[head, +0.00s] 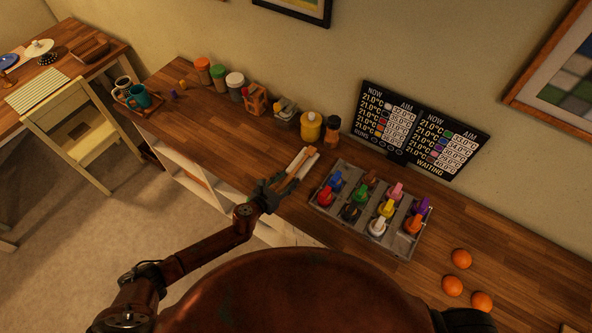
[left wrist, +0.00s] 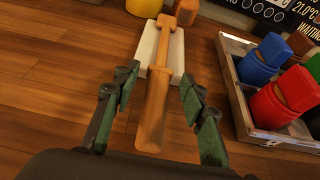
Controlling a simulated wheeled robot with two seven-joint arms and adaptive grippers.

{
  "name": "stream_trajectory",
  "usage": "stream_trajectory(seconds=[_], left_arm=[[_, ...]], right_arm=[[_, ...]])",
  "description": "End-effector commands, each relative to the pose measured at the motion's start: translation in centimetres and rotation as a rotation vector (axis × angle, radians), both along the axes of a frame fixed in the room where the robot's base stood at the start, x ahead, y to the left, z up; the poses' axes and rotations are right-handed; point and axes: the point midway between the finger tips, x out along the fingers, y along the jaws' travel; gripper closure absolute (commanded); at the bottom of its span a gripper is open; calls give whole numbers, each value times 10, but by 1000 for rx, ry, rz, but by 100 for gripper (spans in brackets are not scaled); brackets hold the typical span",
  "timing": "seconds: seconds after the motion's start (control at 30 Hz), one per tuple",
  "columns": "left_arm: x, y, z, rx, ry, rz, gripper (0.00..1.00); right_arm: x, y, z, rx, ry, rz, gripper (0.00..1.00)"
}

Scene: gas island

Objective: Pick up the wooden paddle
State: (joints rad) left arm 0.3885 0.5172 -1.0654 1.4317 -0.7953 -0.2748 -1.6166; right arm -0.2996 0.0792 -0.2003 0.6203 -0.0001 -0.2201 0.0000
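The wooden paddle (left wrist: 152,115) is a long brown piece with its thick handle toward me in the left wrist view. It rests on a pale rectangular block (left wrist: 147,48); in the head view the paddle (head: 297,162) is small, at the middle of the counter. My left gripper (left wrist: 158,82) is open, with a green-padded finger on each side of the handle. A gap shows between each finger and the wood. In the head view my left gripper (head: 279,184) is at the near end of the paddle. My right gripper is not in view.
A grey tray (head: 323,208) with several coloured knobbed pieces stands close on the right. Jars and small holders, including a yellow jar (head: 311,126), line the back. Two temperature boards (head: 420,128) stand behind. Several oranges (head: 461,258) lie at the right. Counter left of the paddle is clear.

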Motion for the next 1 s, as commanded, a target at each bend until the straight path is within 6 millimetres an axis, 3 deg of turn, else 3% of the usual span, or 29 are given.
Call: stream_trajectory(seconds=[0.1, 0.67, 1.0], left_arm=[[0, 0, 0, 0, 0, 1, 61], [0, 1, 0, 0, 0, 1, 99], [0, 1, 0, 0, 0, 1, 100]], right_arm=[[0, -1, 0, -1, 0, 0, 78], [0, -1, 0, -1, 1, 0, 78], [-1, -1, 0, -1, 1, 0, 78]])
